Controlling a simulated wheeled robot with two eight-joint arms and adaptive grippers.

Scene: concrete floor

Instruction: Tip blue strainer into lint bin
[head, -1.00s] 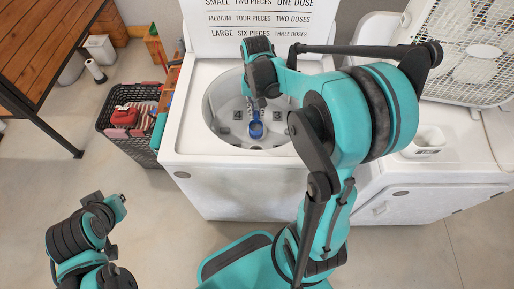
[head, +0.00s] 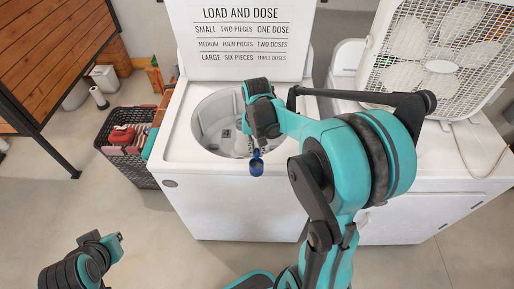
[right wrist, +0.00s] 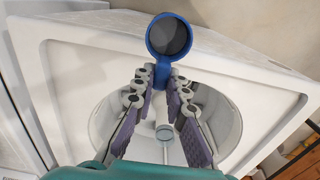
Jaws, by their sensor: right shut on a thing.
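The blue strainer (head: 257,166) has a round cup and short handle. My right gripper (head: 255,150) is shut on its handle, holding it over the front rim of the washer's tub. In the right wrist view, the strainer (right wrist: 170,37) is beyond the fingertips of my right gripper (right wrist: 160,78), its cup showing a dark grey inside. My left gripper (head: 115,242) is at the lower left, away from the strainer; its fingers are unclear. I cannot identify a lint bin for certain; the area right of the washer is partly hidden by my right arm.
The white washer (head: 225,205) has an open tub and a raised lid with a dosing sign (head: 250,38). A white fan (head: 425,45) stands on the white machine at right. A dark basket of laundry (head: 126,160) is left of the washer. A small white bin (head: 105,77) stands farther back.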

